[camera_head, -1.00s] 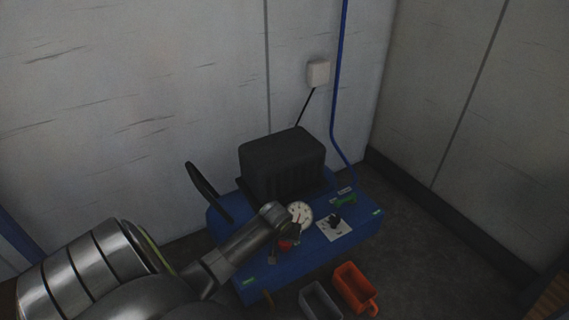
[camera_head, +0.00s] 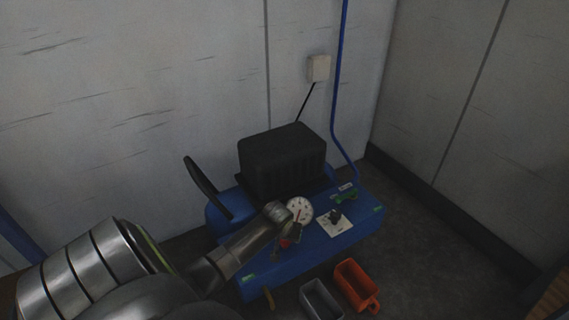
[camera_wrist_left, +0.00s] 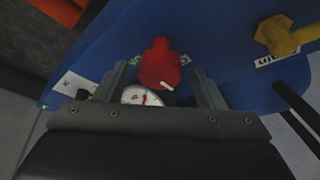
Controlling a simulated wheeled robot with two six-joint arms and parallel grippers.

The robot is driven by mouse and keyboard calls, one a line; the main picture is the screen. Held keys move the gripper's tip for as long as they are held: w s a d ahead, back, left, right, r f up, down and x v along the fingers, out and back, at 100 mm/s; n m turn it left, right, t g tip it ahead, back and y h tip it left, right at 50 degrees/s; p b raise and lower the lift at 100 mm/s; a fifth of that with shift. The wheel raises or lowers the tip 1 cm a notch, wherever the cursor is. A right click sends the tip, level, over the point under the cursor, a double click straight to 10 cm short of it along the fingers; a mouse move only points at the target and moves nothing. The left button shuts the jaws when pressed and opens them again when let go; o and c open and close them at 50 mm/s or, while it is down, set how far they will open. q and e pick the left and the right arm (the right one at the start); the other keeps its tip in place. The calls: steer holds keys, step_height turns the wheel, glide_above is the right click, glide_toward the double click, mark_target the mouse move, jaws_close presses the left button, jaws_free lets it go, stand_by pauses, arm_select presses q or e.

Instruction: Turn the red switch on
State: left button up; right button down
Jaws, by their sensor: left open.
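The red switch (camera_wrist_left: 160,66) is on top of the blue machine (camera_wrist_left: 215,30), with a white mark on its knob. In the left wrist view it lies between the two fingers of my left gripper (camera_wrist_left: 165,80), which is open. I cannot tell whether the fingers touch it. In the head view the red switch (camera_head: 287,242) is mostly hidden behind my left gripper (camera_head: 288,232), which is at the machine's top beside the round white gauge (camera_head: 299,209). My right gripper is not in view.
A black box-shaped cover (camera_head: 282,160) and a dark handle (camera_head: 207,187) rise from the machine. A black knob on a white plate (camera_head: 333,224) sits right of the gauge. A yellow valve (camera_wrist_left: 278,36) is near the switch. Orange (camera_head: 355,284) and grey bins (camera_head: 320,300) stand in front.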

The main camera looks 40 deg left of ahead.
arm_select(q)
steer(key=shift+c, duration=0.4)
steer(key=c, duration=0.9)
